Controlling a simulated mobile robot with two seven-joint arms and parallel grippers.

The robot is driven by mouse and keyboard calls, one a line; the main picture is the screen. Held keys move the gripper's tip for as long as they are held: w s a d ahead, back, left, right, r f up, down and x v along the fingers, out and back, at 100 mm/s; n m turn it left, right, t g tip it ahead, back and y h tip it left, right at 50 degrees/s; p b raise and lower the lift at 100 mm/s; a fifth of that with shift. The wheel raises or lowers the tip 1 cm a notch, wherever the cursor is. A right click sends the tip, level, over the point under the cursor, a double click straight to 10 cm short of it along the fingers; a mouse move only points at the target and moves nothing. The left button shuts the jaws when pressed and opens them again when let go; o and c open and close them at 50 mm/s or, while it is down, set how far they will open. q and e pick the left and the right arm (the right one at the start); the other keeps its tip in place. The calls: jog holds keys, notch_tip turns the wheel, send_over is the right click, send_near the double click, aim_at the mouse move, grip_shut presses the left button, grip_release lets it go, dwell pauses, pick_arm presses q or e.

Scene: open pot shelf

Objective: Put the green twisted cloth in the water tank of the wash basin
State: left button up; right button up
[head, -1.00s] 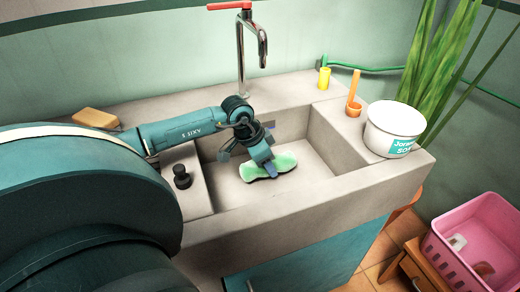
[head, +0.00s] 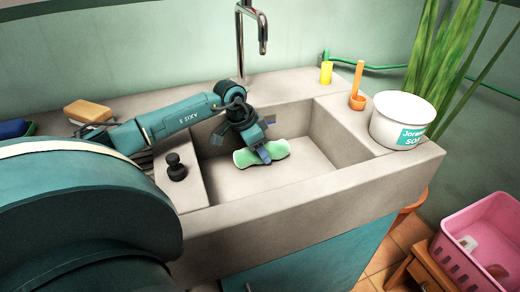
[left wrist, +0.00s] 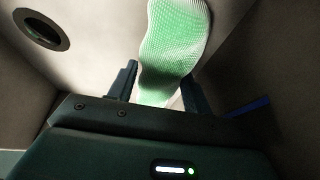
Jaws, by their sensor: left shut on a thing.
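The green and white twisted cloth (head: 276,151) is inside the basin's water tank (head: 250,184), close to its left and back walls in the head view. My left gripper (head: 264,155) reaches down into the tank and is shut on the middle of the cloth. In the left wrist view, the cloth (left wrist: 170,45) sits between the two fingers (left wrist: 158,85). A dark round drain hole (left wrist: 41,29) shows at upper left there. I cannot tell whether the cloth touches the tank floor. My right gripper is not in view.
A metal tap (head: 240,40) stands behind the tank. A black knob (head: 176,167) is on the left rim. A white soap tub (head: 400,120), an orange ladle (head: 358,85) and a yellow cup (head: 325,73) stand on the right and back rim. A sponge (head: 90,112) lies at left.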

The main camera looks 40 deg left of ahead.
pick_arm(q)
jog(key=o, duration=1.2)
jog(key=shift+f, duration=0.1)
jog(key=p+v, duration=0.1)
jog(key=v, duration=1.1)
